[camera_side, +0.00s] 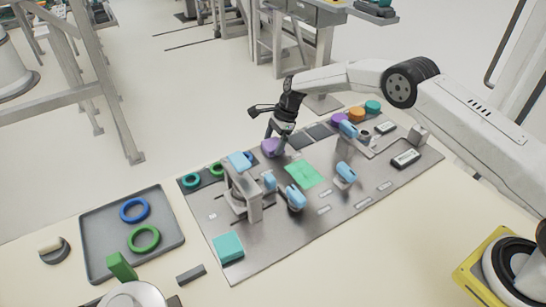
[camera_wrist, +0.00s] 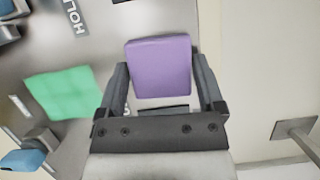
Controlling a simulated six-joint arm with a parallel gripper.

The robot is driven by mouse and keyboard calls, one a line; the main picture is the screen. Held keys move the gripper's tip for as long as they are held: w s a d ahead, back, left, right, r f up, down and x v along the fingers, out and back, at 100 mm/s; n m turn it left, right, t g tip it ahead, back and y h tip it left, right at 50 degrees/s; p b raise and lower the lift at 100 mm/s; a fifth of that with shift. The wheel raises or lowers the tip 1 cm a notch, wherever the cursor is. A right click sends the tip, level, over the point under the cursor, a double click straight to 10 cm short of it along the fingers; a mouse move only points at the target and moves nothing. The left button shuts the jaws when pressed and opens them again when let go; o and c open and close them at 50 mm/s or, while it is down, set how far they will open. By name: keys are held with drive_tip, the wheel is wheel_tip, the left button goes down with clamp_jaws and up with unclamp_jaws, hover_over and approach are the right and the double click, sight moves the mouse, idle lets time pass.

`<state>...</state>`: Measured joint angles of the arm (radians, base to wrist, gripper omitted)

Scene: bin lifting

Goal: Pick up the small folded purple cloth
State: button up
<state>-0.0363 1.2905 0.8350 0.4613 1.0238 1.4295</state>
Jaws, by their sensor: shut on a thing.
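The small folded purple cloth (camera_wrist: 160,68) sits between my gripper's two fingers in the wrist view, with both fingers against its sides. In the side view the purple cloth (camera_side: 271,147) is at the tips of my gripper (camera_side: 275,135), near the far edge of the metal board. My gripper (camera_wrist: 163,90) is shut on it. I cannot tell whether the cloth still touches the board.
A flat green cloth (camera_side: 305,174) lies on the metal board (camera_side: 290,235), also in the wrist view (camera_wrist: 62,93). A grey stand (camera_side: 243,190) and blue-topped fixtures (camera_side: 296,197) stand nearby. A grey tray (camera_side: 101,231) with rings is at left.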

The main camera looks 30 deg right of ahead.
sight(270, 146)
drive_tip(key=shift+r, duration=0.1)
drive_tip(key=shift+r, duration=1.25)
drive_tip(key=shift+s+r, duration=0.25)
drive_tip(key=shift+r, duration=0.35)
drive_tip(key=s+d+r, duration=0.1)
drive_tip(key=s+r, duration=0.8)
drive_tip(key=s, duration=0.4)
drive_tip(key=shift+s+d, duration=0.2)
drive_tip(key=shift+d, duration=0.15)
